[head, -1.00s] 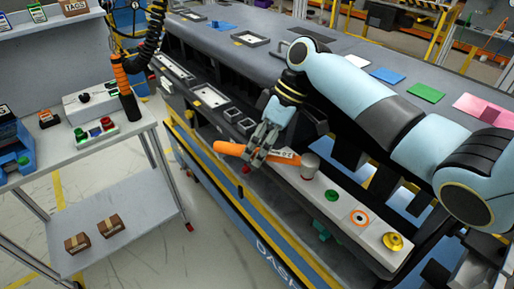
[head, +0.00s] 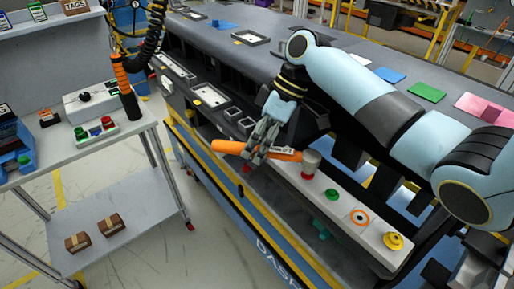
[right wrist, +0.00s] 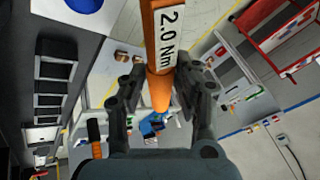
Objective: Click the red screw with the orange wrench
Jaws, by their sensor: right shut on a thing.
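My right gripper (head: 262,148) is shut on the orange wrench (head: 228,147), around its handle, above the grey strip on the near side of the dashboard module. The wrench lies roughly level, with its grey cylindrical head (head: 311,158) to the right. A red screw (head: 307,175) shows just below that head, partly hidden by it; whether they touch I cannot tell. In the right wrist view the handle (right wrist: 165,45), labelled 2.0 Nm, runs between my two fingers. My left gripper is not in view.

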